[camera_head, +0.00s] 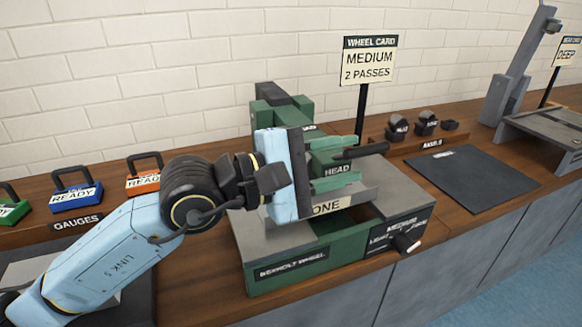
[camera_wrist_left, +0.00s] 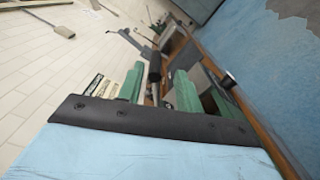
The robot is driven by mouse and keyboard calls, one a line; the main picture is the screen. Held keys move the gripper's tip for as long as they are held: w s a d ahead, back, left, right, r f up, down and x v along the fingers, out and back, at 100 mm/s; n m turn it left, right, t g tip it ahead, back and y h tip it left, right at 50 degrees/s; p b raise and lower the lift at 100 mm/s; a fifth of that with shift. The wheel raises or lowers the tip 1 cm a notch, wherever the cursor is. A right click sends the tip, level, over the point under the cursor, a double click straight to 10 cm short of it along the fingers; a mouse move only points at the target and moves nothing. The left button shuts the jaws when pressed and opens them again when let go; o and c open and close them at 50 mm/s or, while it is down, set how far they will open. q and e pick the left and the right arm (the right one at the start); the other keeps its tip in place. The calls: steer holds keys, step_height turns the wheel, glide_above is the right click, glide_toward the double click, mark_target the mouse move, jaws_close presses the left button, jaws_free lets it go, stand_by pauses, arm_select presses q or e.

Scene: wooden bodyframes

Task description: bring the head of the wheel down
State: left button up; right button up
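The green wheel machine (camera_head: 318,250) stands on the bench, with a grey stone block marked ONE (camera_head: 340,203) on its top. Its green head, labelled HEAD (camera_head: 338,171), is above the stone and partly hidden by my left gripper. A black bar handle (camera_head: 364,151) sticks out to the right of the head; it also shows in the left wrist view (camera_wrist_left: 155,70). My left gripper (camera_head: 345,151) is at the handle, its green fingers apart above and below it. The fingers look open; whether they touch the handle is unclear. My right gripper is out of view.
A wheel card (camera_head: 369,62) reading MEDIUM, 2 PASSES stands behind. A knob (camera_head: 406,243) is on the machine's front right. Coloured gauges (camera_head: 75,197) line the left; a dark mat (camera_head: 472,180) and a grey stand (camera_head: 505,90) are right.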

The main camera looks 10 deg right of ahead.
arm_select(q)
steer(key=v, duration=0.9)
steer(key=shift+a, duration=0.15)
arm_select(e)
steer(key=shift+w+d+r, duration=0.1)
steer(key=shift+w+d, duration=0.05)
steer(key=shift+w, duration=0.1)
